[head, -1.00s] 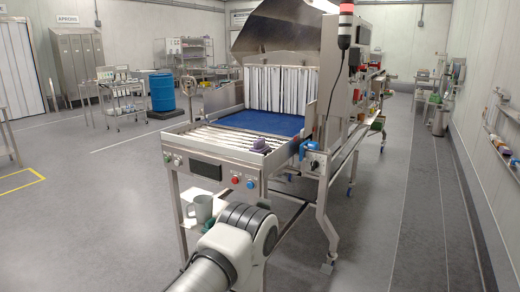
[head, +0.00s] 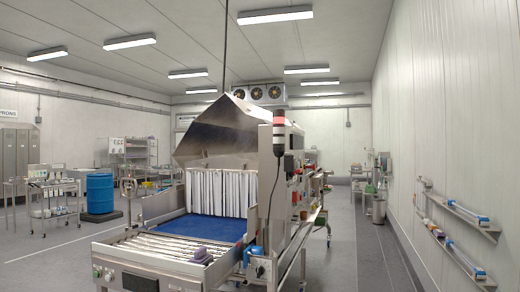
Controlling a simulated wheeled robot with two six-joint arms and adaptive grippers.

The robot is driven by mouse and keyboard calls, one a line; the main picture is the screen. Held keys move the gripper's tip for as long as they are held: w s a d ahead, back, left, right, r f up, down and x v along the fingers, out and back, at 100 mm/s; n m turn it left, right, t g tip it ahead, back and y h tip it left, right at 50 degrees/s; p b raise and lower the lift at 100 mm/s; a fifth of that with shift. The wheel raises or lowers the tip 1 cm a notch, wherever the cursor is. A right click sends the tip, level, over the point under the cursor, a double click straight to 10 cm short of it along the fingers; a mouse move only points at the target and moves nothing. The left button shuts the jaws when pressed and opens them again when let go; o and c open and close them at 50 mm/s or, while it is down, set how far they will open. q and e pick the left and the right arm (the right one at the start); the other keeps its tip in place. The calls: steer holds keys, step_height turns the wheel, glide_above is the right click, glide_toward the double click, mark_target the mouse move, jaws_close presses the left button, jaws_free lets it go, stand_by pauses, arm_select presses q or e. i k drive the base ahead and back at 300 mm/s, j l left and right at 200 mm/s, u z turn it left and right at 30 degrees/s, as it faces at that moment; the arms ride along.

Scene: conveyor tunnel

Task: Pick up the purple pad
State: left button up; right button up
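A small purple pad (head: 201,254) lies on the metal rollers (head: 150,246) at the near end of the conveyor, close to the right side rail. It looks like a dull purple lump, and its exact shape is too small to tell. Neither of my grippers shows in the head view, so I cannot see where they are relative to the pad.
A blue belt (head: 205,228) runs behind the rollers to a white strip curtain (head: 217,192) under a metal hood (head: 220,132). A blue-handled item (head: 255,251) hangs at the conveyor's right side. Floor (head: 345,255) on the right is clear. A blue drum (head: 100,193) stands at left.

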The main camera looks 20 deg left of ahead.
mark_target(200, 258)
steer(key=i+u, duration=0.3)
steer(key=i, duration=0.55)
steer(key=i+l+u, duration=0.15)
steer(key=i+u, duration=0.2)
steer(key=i, duration=0.45)
